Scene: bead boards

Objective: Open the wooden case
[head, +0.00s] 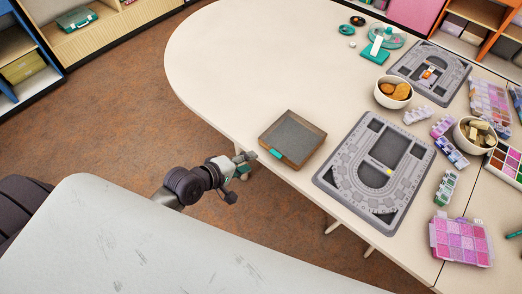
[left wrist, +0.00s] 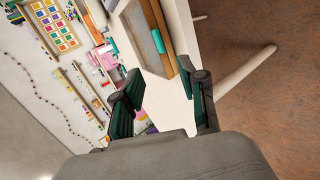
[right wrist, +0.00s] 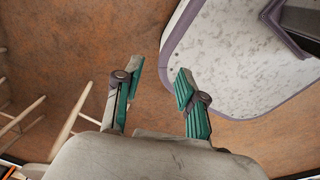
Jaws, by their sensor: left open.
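The wooden case (head: 300,157) lies flat near the front edge of the cream table, with a grey panel on top and a teal clasp (head: 276,154) on its near side. Its lid looks shut. In the left wrist view the case (left wrist: 169,62) and its clasp (left wrist: 158,41) show beyond the fingertips. My left gripper (head: 243,175) is open and empty, just left of the case at the table edge, not touching it. My right gripper (right wrist: 160,70) is open and empty over the floor; it does not show in the head view.
A grey bead board (head: 323,179) lies right of the case, with another (head: 447,100) behind. Bowls (head: 393,103) and bead boxes (head: 461,258) crowd the right side. The table (head: 240,60) is clear behind and left of the case.

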